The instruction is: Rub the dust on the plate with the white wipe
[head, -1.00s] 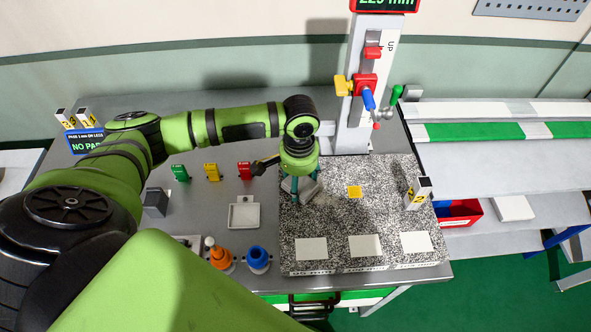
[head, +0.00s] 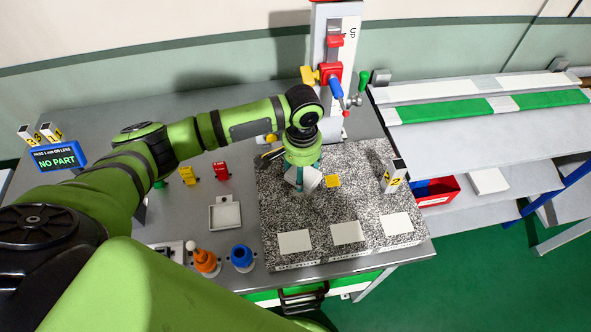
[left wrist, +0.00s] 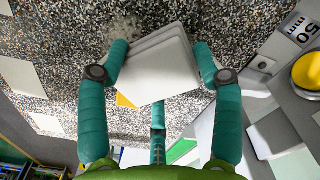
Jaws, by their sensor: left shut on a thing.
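My left gripper (head: 304,181) is shut on the white wipe (head: 312,178), low over the black-and-white speckled plate (head: 290,211). The wipe, a pale layered block, also shows between the teal fingers in the left wrist view (left wrist: 160,62). I cannot tell whether it touches the plate. A dull grey-brown dust patch (left wrist: 121,28) lies on the plate beside the wipe's upper left in the left wrist view. I cannot make the dust out in the head view, where the gripper and wipe may cover it. My right gripper is not in view.
Several white pads (head: 347,232) line the plate's front. A marker block (head: 394,176) stands at its right, and a gauge column (head: 335,50) behind.

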